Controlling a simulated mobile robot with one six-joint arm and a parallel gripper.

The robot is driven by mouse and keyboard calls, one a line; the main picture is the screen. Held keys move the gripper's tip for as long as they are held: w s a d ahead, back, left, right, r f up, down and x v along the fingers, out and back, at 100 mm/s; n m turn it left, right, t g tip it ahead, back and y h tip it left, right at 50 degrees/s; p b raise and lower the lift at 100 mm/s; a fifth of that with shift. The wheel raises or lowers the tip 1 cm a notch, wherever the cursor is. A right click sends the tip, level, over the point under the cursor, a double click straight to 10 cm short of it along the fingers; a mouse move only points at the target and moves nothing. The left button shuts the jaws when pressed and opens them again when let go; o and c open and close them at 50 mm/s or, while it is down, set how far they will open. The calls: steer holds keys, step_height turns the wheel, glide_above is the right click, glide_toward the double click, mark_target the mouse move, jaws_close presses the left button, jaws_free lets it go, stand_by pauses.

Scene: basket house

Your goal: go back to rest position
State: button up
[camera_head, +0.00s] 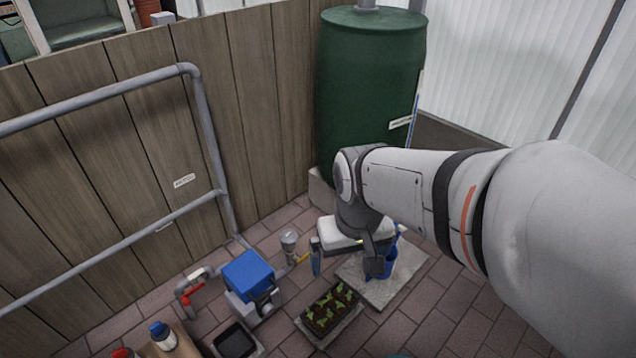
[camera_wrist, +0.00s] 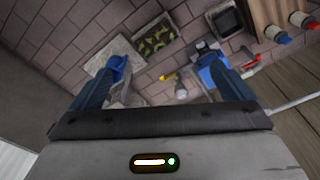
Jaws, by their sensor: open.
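My gripper (camera_head: 346,264) is open above the brick floor, in front of the green barrel. In the wrist view its two blue fingers (camera_wrist: 163,86) are wide apart, with nothing held between them. My arm comes in from the right side of the head view. A blue bucket (camera_head: 389,262) stands on a pale slab (camera_head: 404,288) just behind and beside the right finger. It also shows near the left finger in the wrist view (camera_wrist: 118,64), partly hidden.
A green barrel (camera_head: 370,95) stands at the back against the wooden fence (camera_head: 120,150). A seedling tray (camera_head: 331,308), a blue-topped pump box (camera_head: 247,275) and a black tray (camera_head: 235,342) lie on the floor. Grey pipes (camera_head: 214,150) run along the fence. Bare brick floor is at lower right.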

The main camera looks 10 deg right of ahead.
step_height(320, 180, up, 39)
steer(key=t+p, duration=0.1)
steer(key=p, duration=3.4)
steer(key=shift+s+t+p, duration=0.25)
steer(key=shift+t+p, duration=0.05)
steer(key=shift+p, duration=0.1)
